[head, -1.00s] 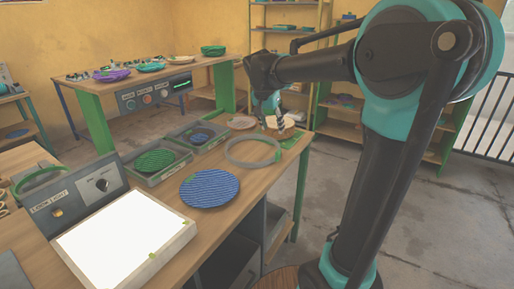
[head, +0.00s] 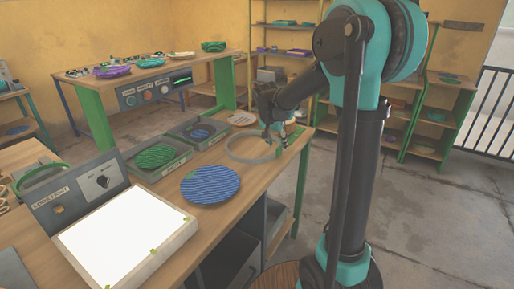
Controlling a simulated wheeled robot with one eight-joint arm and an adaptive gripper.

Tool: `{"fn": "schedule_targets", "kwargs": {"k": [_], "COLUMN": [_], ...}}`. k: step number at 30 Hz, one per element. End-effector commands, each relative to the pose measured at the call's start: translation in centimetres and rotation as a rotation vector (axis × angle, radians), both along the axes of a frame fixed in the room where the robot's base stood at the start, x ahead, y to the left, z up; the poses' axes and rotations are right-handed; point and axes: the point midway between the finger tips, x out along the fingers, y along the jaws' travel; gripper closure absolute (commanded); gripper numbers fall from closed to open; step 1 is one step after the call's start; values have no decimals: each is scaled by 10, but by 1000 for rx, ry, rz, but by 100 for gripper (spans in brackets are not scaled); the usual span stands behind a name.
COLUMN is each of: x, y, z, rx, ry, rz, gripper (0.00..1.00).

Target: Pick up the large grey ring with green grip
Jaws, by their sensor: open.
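The large grey ring (head: 249,161) lies flat on the wooden workbench, behind the blue ribbed disc. Its green grip (head: 288,142) is at the ring's right side, partly hidden by my gripper. My gripper (head: 277,141) is open and points down over the ring's right rear part, close to the grip. The fingers are small and partly hidden here, so I cannot tell whether they touch the ring or the grip.
The blue ribbed disc (head: 211,185) lies in front of the ring. Two grey trays hold a green disc (head: 156,157) and a smaller blue disc (head: 198,132). A lit light box (head: 122,240) stands front left. A pale plate (head: 242,118) lies behind the ring.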

Motion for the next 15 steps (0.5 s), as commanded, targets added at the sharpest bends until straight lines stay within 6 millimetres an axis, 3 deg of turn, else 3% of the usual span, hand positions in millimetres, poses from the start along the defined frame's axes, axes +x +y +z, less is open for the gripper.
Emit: {"fn": "schedule_targets", "kwargs": {"k": [7, 15], "x": [13, 15], "y": [-5, -7], "z": [-32, -41], "rx": [0, 0], "ry": [0, 0], "rz": [-1, -1], "gripper": [52, 52]}}
